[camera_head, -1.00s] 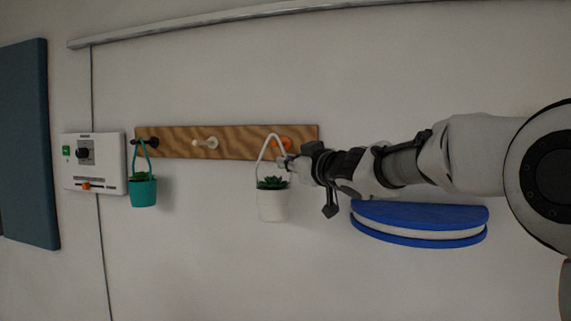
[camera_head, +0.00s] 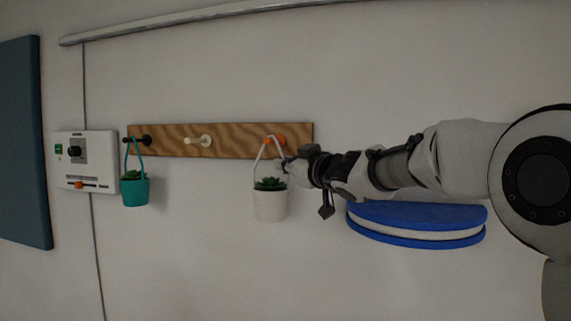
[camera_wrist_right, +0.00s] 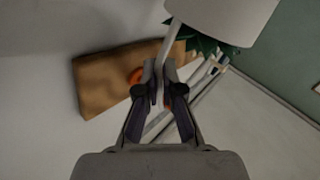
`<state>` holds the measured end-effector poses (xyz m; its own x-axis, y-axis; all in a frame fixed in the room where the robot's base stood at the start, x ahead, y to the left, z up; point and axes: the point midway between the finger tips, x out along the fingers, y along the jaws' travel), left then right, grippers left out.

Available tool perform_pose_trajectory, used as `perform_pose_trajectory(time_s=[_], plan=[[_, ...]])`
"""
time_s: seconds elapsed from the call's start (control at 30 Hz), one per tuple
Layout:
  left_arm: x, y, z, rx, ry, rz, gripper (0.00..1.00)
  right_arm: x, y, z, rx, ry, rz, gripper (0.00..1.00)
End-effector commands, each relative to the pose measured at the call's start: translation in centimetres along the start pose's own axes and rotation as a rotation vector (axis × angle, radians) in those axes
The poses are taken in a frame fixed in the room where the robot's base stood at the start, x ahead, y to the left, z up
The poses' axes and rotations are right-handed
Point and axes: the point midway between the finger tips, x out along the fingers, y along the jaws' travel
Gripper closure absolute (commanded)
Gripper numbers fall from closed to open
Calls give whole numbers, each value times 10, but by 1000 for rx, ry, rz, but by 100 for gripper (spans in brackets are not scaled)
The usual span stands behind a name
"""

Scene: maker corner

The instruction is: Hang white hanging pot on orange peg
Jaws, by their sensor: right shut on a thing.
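The white hanging pot (camera_head: 270,206) holds a green succulent and hangs upright in front of the wall. Its white looped handle (camera_head: 258,160) is held on its right side by my right gripper (camera_head: 284,165), also seen in the right wrist view (camera_wrist_right: 160,88), where the handle runs between the shut fingers. The orange peg (camera_head: 279,139) is on the wooden board, right by the top of the handle loop. It shows partly beside the fingers in the wrist view (camera_wrist_right: 136,76). I cannot tell whether the loop is around the peg or in front of it. My left gripper is not in view.
The wooden board (camera_head: 235,141) also carries a cream peg (camera_head: 201,140) and a black peg (camera_head: 146,140). A teal pot (camera_head: 135,191) hangs at the black peg. A control box (camera_head: 98,150) is at left. A blue shelf (camera_head: 415,213) sits below my right arm.

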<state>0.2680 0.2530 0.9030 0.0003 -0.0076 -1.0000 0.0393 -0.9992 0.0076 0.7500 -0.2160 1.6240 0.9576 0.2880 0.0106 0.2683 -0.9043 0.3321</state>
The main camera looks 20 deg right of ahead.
Motion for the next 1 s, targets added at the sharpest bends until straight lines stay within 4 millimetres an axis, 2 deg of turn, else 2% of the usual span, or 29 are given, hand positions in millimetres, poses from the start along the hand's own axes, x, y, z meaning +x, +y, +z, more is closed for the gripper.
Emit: perform_pose_trajectory(time_s=[0.03,0.1,0.2,0.57,0.9,1.0], plan=[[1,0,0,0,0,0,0,1,-2,6,-2,-11,-3,100],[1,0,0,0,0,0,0,1,-2,7,-2,-12,-3,100],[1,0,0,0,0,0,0,1,-2,7,-1,-12,-3,65],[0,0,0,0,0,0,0,-4,-1,5,0,-9,-2,65],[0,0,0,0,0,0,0,-65,0,5,2,-8,-2,65],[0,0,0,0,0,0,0,-73,-1,5,0,-9,-3,65]])
